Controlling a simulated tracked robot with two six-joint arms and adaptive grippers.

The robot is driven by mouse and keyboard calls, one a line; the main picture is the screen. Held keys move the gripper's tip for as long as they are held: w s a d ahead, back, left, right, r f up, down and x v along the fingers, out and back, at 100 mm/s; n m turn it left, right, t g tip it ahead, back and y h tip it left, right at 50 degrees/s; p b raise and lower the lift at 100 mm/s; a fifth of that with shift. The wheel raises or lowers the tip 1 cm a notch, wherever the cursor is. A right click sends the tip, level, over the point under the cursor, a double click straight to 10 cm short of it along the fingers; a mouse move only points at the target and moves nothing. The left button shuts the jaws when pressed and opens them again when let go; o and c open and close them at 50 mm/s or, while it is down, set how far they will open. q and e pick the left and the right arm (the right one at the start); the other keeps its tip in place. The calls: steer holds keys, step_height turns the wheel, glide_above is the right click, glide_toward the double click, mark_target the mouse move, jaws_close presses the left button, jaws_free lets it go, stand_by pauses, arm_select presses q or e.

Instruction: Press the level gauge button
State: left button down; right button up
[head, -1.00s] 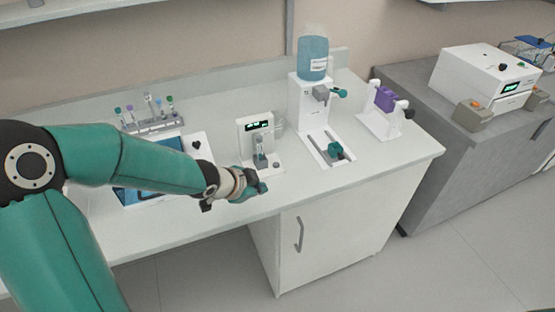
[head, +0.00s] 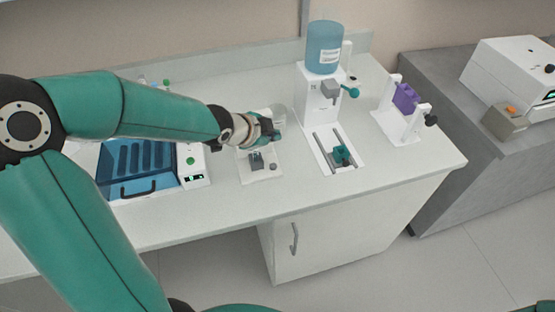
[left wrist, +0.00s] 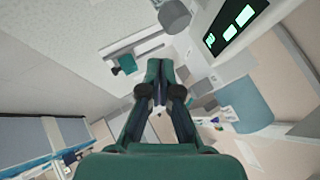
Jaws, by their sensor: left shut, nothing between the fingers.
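The level gauge is a small white device on the bench, and its white base (head: 256,175) shows below my left gripper in the head view. A dark tube holder (head: 257,160) and a small round grey button (head: 273,166) sit on this base. My left gripper (head: 273,131) is shut and empty, over the upper part of the gauge, and hides its display there. In the left wrist view its closed fingertips (left wrist: 160,68) point into free space. The gauge's dark display (left wrist: 232,32) with green readouts is at the upper right. My right gripper is not in view.
Right of the gauge stands a white dispenser (head: 313,99) with a blue bottle (head: 324,47) and a teal clamp (head: 341,156). A purple block on a stand (head: 405,98) is farther right. A blue-lidded device (head: 137,172) is at the left. The front bench strip is clear.

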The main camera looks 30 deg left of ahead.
arm_select(q)
steer(key=b, duration=0.8)
glide_above(272, 167)
step_height(272, 167, down, 8)
steer(key=shift+r, duration=0.25)
steer(key=shift+f+b, duration=0.45)
steer(key=shift+f, duration=0.25)
stand_by(0.4)
steer(key=shift+f+b, duration=0.35)
steer(key=shift+f+b, duration=0.45)
stand_by(0.6)
steer(key=shift+r, duration=0.1)
steer(key=shift+r+p, duration=0.8)
steer(key=shift+p, duration=0.15)
